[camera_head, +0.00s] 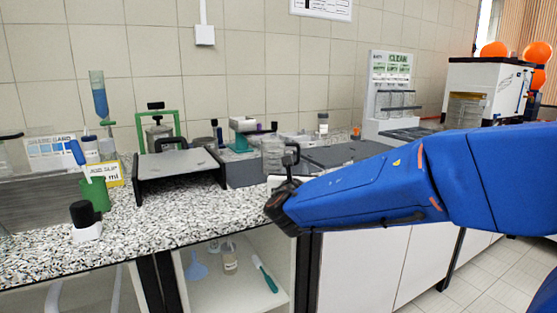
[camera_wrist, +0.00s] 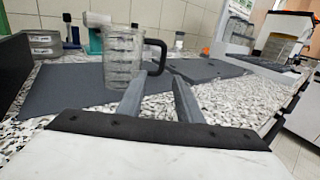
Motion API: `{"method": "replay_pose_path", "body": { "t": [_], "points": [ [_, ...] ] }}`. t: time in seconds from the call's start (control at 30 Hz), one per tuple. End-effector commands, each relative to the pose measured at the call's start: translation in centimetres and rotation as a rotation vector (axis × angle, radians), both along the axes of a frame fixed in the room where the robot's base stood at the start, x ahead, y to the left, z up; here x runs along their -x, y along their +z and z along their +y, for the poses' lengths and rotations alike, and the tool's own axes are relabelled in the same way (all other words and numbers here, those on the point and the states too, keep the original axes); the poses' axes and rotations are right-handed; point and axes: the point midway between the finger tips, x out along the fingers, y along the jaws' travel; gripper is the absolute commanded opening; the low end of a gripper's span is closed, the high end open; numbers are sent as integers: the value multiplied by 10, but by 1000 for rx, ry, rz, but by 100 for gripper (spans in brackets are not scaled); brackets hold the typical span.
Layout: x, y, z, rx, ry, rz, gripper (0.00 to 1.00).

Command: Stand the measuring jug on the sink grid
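The measuring jug (camera_wrist: 122,58) is clear with graduation marks and a black handle. It stands upright on a dark grey mat (camera_wrist: 62,92) in the wrist view, and also shows in the head view (camera_head: 272,153). My gripper (camera_wrist: 158,85) is open and empty, its two grey fingers apart just in front of the jug's handle side. I cannot tell whether they touch the handle. In the head view my arm hides the fingers. A dark flat area (camera_head: 408,133) below the drying rack may be the sink grid; I cannot make out its bars.
A black-legged stand (camera_head: 180,163) is left of the jug. The drying rack (camera_head: 391,95) stands at the back right, with a white machine (camera_head: 487,88) beyond. Another dark flat panel (camera_wrist: 205,69) lies right of the jug.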

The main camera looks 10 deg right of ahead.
Motion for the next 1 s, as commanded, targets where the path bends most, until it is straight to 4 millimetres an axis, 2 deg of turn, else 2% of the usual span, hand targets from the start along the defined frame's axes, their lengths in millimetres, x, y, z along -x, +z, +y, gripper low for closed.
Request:
{"method": "replay_pose_path", "body": {
  "t": [0.1,0.5,0.63,0.87,1.0],
  "points": [
    [-22,-1,-8,2,-4,2,33],
    [-87,0,-26,2,-2,1,33],
    [-98,-1,-29,1,-2,1,33],
    [-107,0,-32,1,-1,0,33],
    [-121,-2,-39,0,-2,2,33]
  ]
}}
